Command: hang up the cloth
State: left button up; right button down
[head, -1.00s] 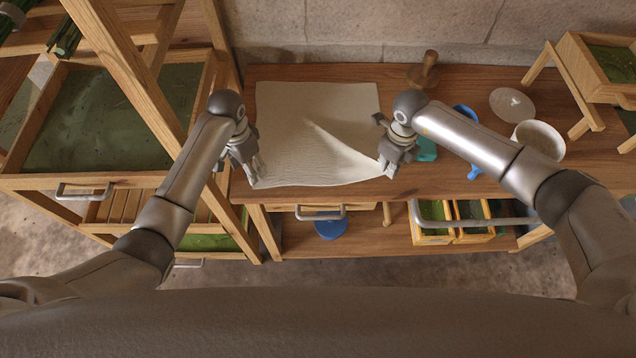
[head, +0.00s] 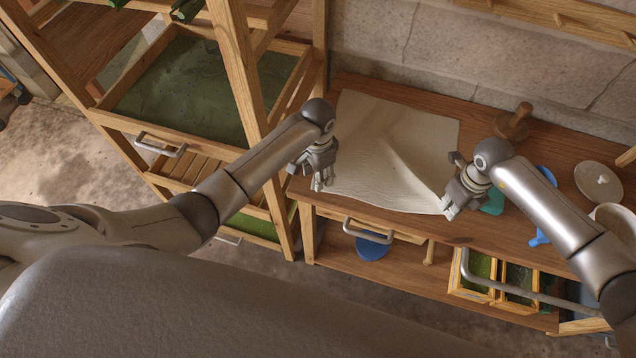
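A cream cloth (head: 385,140) lies spread on the wooden workbench (head: 400,88), with a raised fold running toward its front right corner. My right gripper (head: 449,210) is at that corner, and its fingers appear closed on the cloth's edge. My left gripper (head: 322,186) is at the cloth's front left corner. Its fingertips touch or nearly touch the edge, and I cannot tell whether they pinch it. A wooden rail with pegs (head: 566,20) is on the wall at the top right, partly cut off by the frame.
A white lid (head: 598,181), a white pot (head: 617,218) and blue items (head: 546,177) lie to the right. A wooden rack with a green tray (head: 185,90) stands close on the left. A drawer handle (head: 368,229) juts out below the bench.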

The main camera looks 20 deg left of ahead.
pick_arm(q)
jog(key=shift+f, duration=1.5)
jog(key=shift+s+f, duration=0.1)
grip_shut()
jog(key=shift+r, duration=2.6)
